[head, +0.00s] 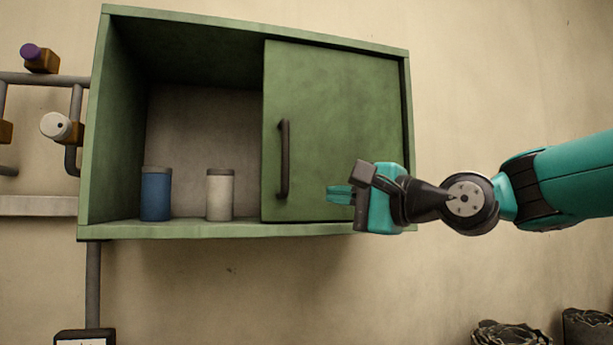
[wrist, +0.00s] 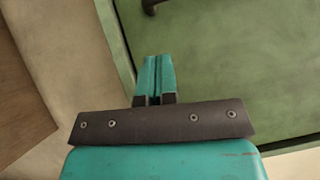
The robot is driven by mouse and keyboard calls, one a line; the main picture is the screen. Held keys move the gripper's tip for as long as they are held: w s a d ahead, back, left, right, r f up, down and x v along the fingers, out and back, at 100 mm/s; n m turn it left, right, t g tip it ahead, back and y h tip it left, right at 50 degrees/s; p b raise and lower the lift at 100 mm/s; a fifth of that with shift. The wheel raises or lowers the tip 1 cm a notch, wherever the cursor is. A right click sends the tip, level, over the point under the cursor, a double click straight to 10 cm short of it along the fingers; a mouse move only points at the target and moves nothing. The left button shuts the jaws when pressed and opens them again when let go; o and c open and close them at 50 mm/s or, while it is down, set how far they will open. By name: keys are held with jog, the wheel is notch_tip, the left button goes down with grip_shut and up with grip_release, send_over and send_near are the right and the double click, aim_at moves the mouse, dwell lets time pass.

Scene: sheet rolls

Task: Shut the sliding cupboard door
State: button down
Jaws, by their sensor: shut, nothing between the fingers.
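A green sliding door (head: 340,110) covers the right part of a green wall cupboard (head: 95,150), and the left part stands open. A dark vertical bar handle (head: 284,160) is near the door's left edge. My gripper (head: 338,194) is in front of the lower part of the door, to the right of the handle, with its fingers together and empty. In the wrist view the closed fingers (wrist: 154,75) point towards the green door (wrist: 230,70). A dark piece at the top edge there may be the handle's end. I cannot tell whether the fingers touch the door.
A blue canister (head: 156,195) and a white canister (head: 220,195) stand inside the open part of the cupboard. Pipes with valves (head: 62,127) run along the wall at the left. Dark crumpled objects (head: 510,333) lie at the bottom right.

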aim_at(306, 192)
jog(key=shift+w+a+r+p, duration=0.15)
jog(key=shift+a+p, duration=0.5)
jog(key=shift+a, duration=0.7)
jog(key=shift+w+a+r+p, duration=0.15)
jog(key=shift+a+p, duration=0.5)
jog(key=shift+a, duration=0.7)
